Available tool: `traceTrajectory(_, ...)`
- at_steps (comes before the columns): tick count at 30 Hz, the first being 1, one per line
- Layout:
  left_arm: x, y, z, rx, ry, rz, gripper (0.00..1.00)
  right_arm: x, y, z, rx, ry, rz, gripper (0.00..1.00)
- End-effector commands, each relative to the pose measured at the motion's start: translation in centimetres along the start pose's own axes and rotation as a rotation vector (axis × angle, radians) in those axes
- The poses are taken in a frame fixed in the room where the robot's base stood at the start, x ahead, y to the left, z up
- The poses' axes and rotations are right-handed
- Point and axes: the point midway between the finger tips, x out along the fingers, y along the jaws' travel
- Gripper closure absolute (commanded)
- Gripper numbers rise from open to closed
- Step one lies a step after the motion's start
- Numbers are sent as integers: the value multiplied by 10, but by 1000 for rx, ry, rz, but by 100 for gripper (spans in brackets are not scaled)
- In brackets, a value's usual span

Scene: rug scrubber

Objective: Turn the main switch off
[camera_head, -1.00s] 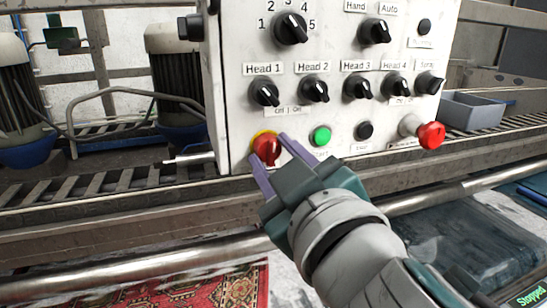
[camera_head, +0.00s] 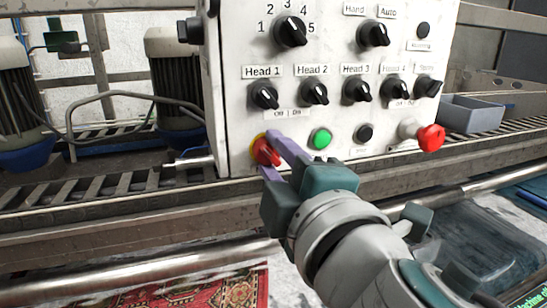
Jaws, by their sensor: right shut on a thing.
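The main switch (camera_head: 264,151) is a red rotary knob on a yellow disc at the lower left of the white control panel (camera_head: 236,110). Its red handle is tilted. My right gripper (camera_head: 274,158) comes in from the lower right, with its purple fingers shut on the red handle. The fingers hide part of the switch. My left gripper is not in view.
A green button (camera_head: 320,138), a black button (camera_head: 364,132) and a red mushroom button (camera_head: 431,138) sit right of the switch. Black knobs line the panel above. A metal rail (camera_head: 130,262) and a patterned rug (camera_head: 215,290) lie below.

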Motion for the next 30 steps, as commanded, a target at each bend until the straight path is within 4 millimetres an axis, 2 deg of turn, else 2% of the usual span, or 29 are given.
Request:
traceTrajectory(20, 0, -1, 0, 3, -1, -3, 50, 0, 0, 0, -61, 0, 1, 100)
traceTrajectory(21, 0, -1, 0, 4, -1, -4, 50, 0, 0, 0, -61, 0, 1, 55)
traceTrajectory(28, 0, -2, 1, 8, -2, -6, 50, 0, 0, 0, -59, 0, 1, 30)
traceTrajectory(30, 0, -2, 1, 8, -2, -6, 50, 0, 0, 0, -58, 0, 0, 30)
